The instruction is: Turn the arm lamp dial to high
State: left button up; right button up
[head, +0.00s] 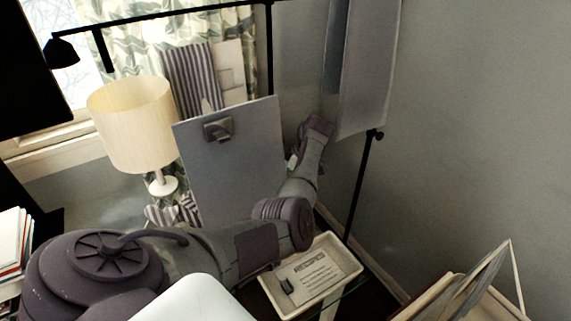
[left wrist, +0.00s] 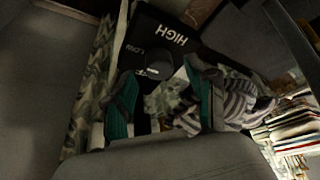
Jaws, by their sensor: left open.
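The arm lamp in the head view has a black shade (head: 61,50), a long black bar and a dark pole. In the left wrist view a black panel (left wrist: 200,45) carries white HIGH and LOW labels, rotated in the picture. A round dark dial (left wrist: 154,66) sits by the labels; its exact setting is too dim to read. My left gripper (left wrist: 163,80) is open, its teal-padded fingers spread on either side of the dial. I cannot tell whether they touch it. In the head view my left arm reaches right and up; its fingers are not clear there. My right gripper is not in view.
A cream table lamp (head: 130,120) and a grey clipboard (head: 235,160) stand beside my left arm. A cream tray (head: 350,265) lies below it. Grey hanging panels (head: 365,70) are close to my wrist. Striped cloth (left wrist: 232,108) lies behind the right finger.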

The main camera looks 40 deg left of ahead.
pick_arm(q)
jog(key=shift+s+a+f, duration=0.1)
jog(key=shift+a+f, duration=0.15)
jog(key=shift+f, duration=0.45)
grip_shut()
jog(key=shift+r+m+p, duration=0.15)
jog(key=shift+m+p, duration=0.25)
jog(key=shift+p, duration=0.25)
jog(key=m+t+p, duration=0.1)
jog(key=m+p, duration=0.1)
jog(key=p, duration=0.1)
jog(key=shift+s+r+m, duration=0.1)
jog(key=shift+m, duration=0.2)
jog(key=m+t+p, duration=0.1)
jog(key=m+p, duration=0.1)
jog(key=p, duration=0.1)
jog(key=shift+m+y, duration=0.3)
jog(key=shift+m, duration=0.1)
jog(key=shift+m+t+p, duration=0.4)
jog(key=shift+m+p, duration=0.2)
jog(key=shift+f, duration=0.2)
